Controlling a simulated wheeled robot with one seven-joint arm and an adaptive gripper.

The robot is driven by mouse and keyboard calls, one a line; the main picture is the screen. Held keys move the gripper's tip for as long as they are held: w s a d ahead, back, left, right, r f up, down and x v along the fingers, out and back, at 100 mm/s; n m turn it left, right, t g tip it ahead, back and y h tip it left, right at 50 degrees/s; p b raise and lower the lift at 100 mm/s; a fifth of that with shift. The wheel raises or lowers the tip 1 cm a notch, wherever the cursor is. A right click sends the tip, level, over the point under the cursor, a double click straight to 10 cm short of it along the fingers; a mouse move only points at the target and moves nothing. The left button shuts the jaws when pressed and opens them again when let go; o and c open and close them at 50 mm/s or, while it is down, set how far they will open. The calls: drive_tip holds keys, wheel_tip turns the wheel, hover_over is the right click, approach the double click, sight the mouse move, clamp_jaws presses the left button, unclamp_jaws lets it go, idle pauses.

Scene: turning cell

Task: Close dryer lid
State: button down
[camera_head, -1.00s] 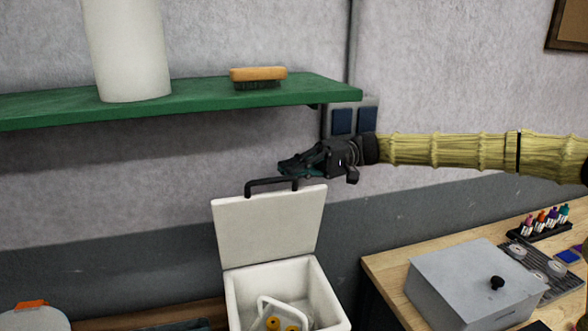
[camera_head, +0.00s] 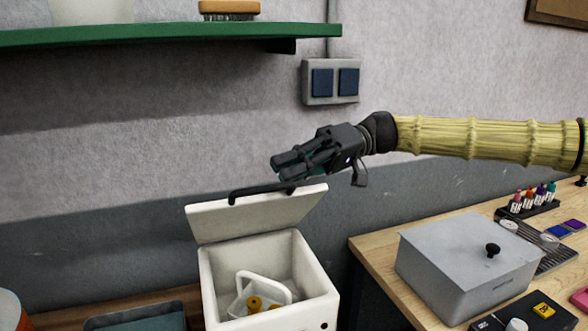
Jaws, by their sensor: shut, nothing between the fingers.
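The dryer (camera_head: 212,283) is a white box with an open top, low in the middle of the head view. A dark handle (camera_head: 262,190) runs along the lid's upper edge. My gripper (camera_head: 282,168) is shut and empty, just above the handle, its fingers pointing left. I cannot tell whether the fingers touch the handle. Inside the dryer is a white basket-like piece (camera_head: 264,290) with yellow round parts.
A grey lidded box (camera_head: 465,265) with a black knob stands on the wooden bench at right, by a rack of colored bottles (camera_head: 533,200). A green shelf (camera_head: 160,34) with a brush (camera_head: 229,10) is on the wall. A grey tray (camera_head: 140,320) lies left of the dryer.

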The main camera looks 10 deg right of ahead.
drive_tip(key=shift+s+d+f+n+t+b, duration=0.4)
drive_tip(key=shift+s+f+n+b, duration=1.3)
drive_tip(key=shift+f+b, duration=1.6)
drive_tip(key=shift+s+d+f+n+t+b, duration=0.25)
drive_tip(key=shift+s+f+n+t+b, duration=0.55)
drive_tip(key=shift+s+f+b, duration=2)
drive_tip(key=shift+s+d+f+n+t+b, duration=0.3)
drive_tip(key=shift+s+f+n+b, duration=1.2)
drive_tip(key=shift+f+b, duration=2.25)
drive_tip(key=shift+h, duration=0.3)
drive_tip(key=p+v, duration=0.1)
drive_tip(key=v, duration=0.8)
drive_tip(key=shift+d+r+p, duration=0.25)
drive_tip(key=shift+r+p, duration=0.1)
drive_tip(key=shift+r, duration=0.05)
